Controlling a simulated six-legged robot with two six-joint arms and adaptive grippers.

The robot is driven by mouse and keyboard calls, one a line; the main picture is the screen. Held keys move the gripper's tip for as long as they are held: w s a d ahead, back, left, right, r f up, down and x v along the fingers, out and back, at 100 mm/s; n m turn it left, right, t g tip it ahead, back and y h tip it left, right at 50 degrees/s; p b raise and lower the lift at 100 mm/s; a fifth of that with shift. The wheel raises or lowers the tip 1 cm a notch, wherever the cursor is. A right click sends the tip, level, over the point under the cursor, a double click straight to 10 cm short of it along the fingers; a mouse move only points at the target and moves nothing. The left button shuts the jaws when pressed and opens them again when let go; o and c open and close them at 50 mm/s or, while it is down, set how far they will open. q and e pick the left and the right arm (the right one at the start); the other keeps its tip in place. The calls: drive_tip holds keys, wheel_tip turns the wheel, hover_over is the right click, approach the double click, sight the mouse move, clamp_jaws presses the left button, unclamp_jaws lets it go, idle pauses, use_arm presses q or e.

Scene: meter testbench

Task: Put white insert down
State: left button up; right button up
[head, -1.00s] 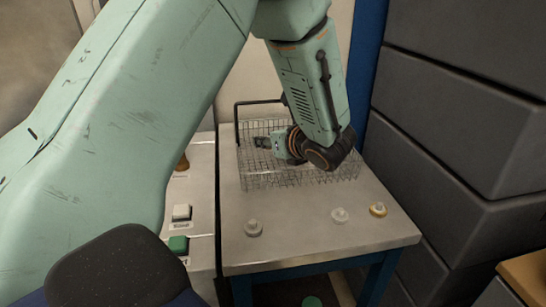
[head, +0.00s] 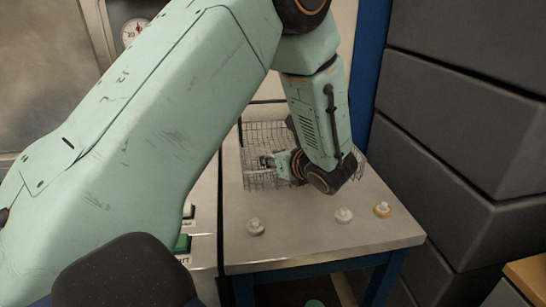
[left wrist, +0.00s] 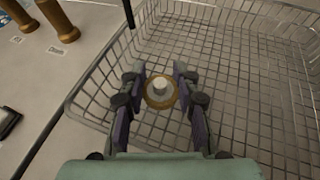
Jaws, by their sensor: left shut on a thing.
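My left gripper (head: 268,162) reaches in over the wire basket (head: 262,182) at the back of the small table. In the left wrist view, the left gripper (left wrist: 160,78) is shut on a small round insert (left wrist: 160,93) with a white knob and a golden-brown rim. The basket mesh (left wrist: 245,75) spreads below and beyond the insert. I cannot tell whether the insert touches the basket floor. In the head view the insert is not clear. My right gripper is not in view.
Two whitish inserts (head: 256,227) (head: 343,215) and a gold-rimmed one (head: 382,209) stand on the table top (head: 300,242). A green button (head: 182,243) is at left. Grey drawers (head: 465,120) wall the right side. Brown cylinders (left wrist: 58,22) stand beside the basket.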

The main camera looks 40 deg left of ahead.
use_arm(q)
drive_tip(key=shift+w+a+f, duration=0.15)
drive_tip(key=shift+w+f, duration=0.1)
drive_tip(key=shift+f, duration=0.25)
drive_tip(key=o, duration=0.9)
drive_tip(key=shift+s+r, duration=0.15)
drive_tip(key=shift+o, duration=1)
